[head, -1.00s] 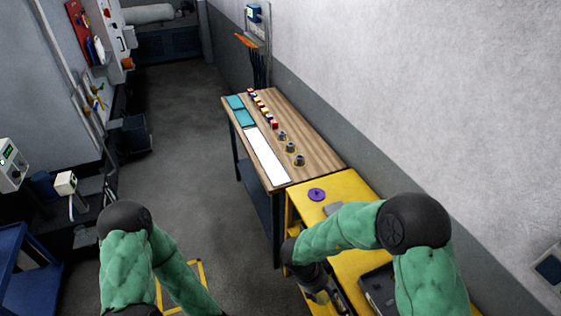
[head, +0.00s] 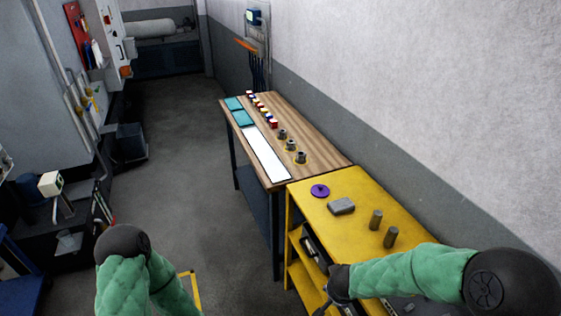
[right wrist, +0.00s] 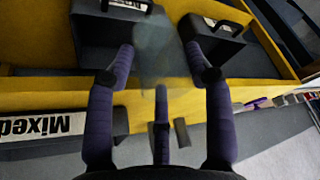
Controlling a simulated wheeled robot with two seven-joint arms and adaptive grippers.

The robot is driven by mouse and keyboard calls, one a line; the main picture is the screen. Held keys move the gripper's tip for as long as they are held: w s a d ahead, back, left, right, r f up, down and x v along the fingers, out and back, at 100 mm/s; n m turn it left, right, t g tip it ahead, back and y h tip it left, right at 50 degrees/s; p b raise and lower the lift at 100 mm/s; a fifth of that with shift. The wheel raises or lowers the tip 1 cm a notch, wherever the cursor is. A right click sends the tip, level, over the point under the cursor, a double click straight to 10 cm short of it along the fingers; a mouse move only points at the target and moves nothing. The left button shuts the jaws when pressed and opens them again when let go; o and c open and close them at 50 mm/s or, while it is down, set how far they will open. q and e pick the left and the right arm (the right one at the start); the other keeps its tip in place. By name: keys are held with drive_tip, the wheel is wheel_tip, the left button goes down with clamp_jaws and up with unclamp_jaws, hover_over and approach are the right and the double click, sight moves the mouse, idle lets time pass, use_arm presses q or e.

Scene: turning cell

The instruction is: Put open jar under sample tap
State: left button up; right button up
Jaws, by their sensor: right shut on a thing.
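My right gripper (right wrist: 160,80) has its dark purple-blue fingers closed around a clear, smoky jar (right wrist: 158,48) in the right wrist view. The jar is see-through and blurred, so its mouth and contents cannot be made out. In the head view this gripper (head: 335,292) is beside the yellow cart's open side, and the jar cannot be made out there. My left arm shows at the lower left of the head view, but its gripper is out of view. I cannot pick out the sample tap with certainty.
The yellow cart (head: 348,222) carries a purple disc (head: 320,190), a grey block (head: 341,206) and two grey cylinders. Dark bins (right wrist: 215,42) with handles sit on a shelf. A wooden bench (head: 297,133) stands along the wall. The floor aisle at left-centre is clear.

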drive_tip(key=shift+w+d+f+n+y+b, duration=0.15)
drive_tip(key=shift+f+n+y+b, duration=0.15)
drive_tip(key=shift+f+n+b, duration=0.4)
drive_tip(key=shift+w+d+f+n+y+b, duration=0.15)
drive_tip(key=shift+f+n+y+b, duration=0.25)
drive_tip(key=shift+n, duration=0.5)
drive_tip(key=shift+s+d, duration=0.1)
drive_tip(key=shift+s, duration=0.1)
